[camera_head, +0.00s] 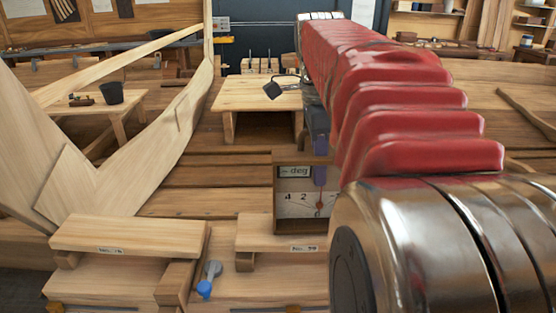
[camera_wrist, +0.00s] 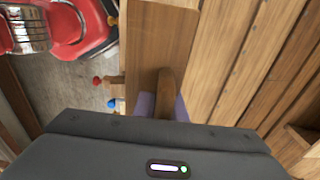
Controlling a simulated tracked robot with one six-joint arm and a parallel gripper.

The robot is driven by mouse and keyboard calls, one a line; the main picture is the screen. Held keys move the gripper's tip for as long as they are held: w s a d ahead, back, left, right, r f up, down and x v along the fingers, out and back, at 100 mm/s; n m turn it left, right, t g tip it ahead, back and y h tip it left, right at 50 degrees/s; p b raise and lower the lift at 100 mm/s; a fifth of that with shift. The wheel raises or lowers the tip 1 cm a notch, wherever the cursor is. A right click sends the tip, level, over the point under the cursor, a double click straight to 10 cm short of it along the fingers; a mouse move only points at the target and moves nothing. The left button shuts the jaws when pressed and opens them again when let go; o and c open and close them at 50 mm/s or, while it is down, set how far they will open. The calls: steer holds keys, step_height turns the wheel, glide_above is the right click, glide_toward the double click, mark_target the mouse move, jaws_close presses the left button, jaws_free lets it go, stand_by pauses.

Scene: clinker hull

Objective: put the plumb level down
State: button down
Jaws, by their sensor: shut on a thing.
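The plumb level (camera_head: 292,203) is an upright wooden case with a pale dial, a red spot on the dial and a small "deg" window. My gripper (camera_head: 319,174) has purple fingers, shut on its upper part. In the wrist view the fingers (camera_wrist: 163,106) close on a narrow wooden grip, with the wide wooden body of the plumb level (camera_wrist: 155,42) beyond it. In the head view the level's lower end overlaps a wooden block labelled "No. 39" (camera_head: 260,236). I cannot tell whether it touches that block. My arm hides the level's right side.
Another labelled wooden block (camera_head: 125,236) stands at the left, with a blue-tipped tool (camera_head: 208,280) between the two. Hull planks (camera_head: 170,125) rise at left. Behind is a low wooden table (camera_head: 255,95) holding a dark lamp (camera_head: 280,86). A dark bucket (camera_head: 111,92) stands further left.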

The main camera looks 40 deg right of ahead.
steer(key=c, duration=1.8)
jaws_free()
steer(key=shift+f, duration=0.1)
steer(key=shift+w+a+r, duration=0.1)
steer(key=shift+r, duration=1.95)
steer(key=shift+w+a+r, duration=0.1)
steer(key=shift+a+r, duration=0.05)
steer(key=shift+r, duration=1.85)
steer(key=shift+w+a+r, duration=0.1)
steer(key=shift+r, duration=1.95)
steer(key=shift+s, duration=0.1)
steer(key=w+a+f+n+t, duration=0.1)
steer(key=w+a+f+n, duration=0.15)
steer(key=a+n, duration=0.35)
steer(key=s+a+f+n+t, duration=0.1)
steer(key=s+a+f+n, duration=0.1)
steer(key=a+f+n, duration=0.3)
steer(key=s+a+f+n+t, duration=0.2)
steer(key=a+f+n, duration=0.4)
steer(key=f, duration=0.4)
steer(key=s+a+f+n+t, duration=0.2)
steer(key=s+a+f+n, duration=0.1)
steer(key=a+f+n, duration=0.3)
step_height(320, 180, down, 3)
steer(key=shift+a+r+n+y, duration=0.15)
steer(key=shift+n+y, duration=0.15)
steer(key=shift+n, duration=0.6)
